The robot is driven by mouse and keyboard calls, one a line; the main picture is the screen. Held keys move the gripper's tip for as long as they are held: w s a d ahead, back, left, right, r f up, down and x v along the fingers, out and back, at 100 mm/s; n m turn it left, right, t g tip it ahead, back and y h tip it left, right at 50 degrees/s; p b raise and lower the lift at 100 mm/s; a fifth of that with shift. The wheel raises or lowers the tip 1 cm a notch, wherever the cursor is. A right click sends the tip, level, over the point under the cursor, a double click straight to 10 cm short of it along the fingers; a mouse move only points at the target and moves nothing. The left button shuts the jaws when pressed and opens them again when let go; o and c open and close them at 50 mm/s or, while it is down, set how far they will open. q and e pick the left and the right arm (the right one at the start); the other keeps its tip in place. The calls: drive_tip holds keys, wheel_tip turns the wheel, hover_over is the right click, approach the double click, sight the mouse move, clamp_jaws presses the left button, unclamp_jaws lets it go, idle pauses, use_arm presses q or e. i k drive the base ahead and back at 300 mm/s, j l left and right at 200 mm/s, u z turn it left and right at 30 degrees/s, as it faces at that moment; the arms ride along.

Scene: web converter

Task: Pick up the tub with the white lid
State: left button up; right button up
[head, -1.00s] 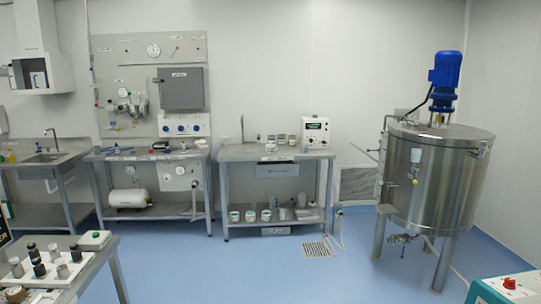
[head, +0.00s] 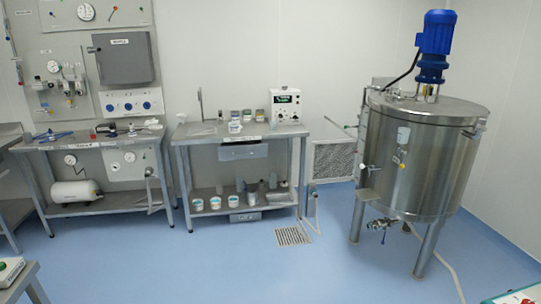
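Several small tubs stand on the steel table in the middle of the head view. A pale tub (head: 235,127) is near the front of the tabletop, and its top looks white, though it is too small to be sure of the lid. Other small tubs (head: 247,115) stand behind it. White tubs (head: 215,202) with bluish tops stand on the table's lower shelf, beside grey metal containers (head: 252,195). I cannot tell for certain which tub is the one with the white lid. Neither of my grippers is in view.
The steel table (head: 190,137) also bears a white instrument with a display (head: 286,105). A workbench with a panel (head: 85,142) is at left, a large steel tank (head: 415,160) at right. A floor grate (head: 292,236) lies before the table. The blue floor is mostly clear.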

sight(234, 127)
drive_tip(key=i, duration=2.5)
drive_tip(key=i+l+u, duration=0.15)
drive_tip(key=i, duration=1.1)
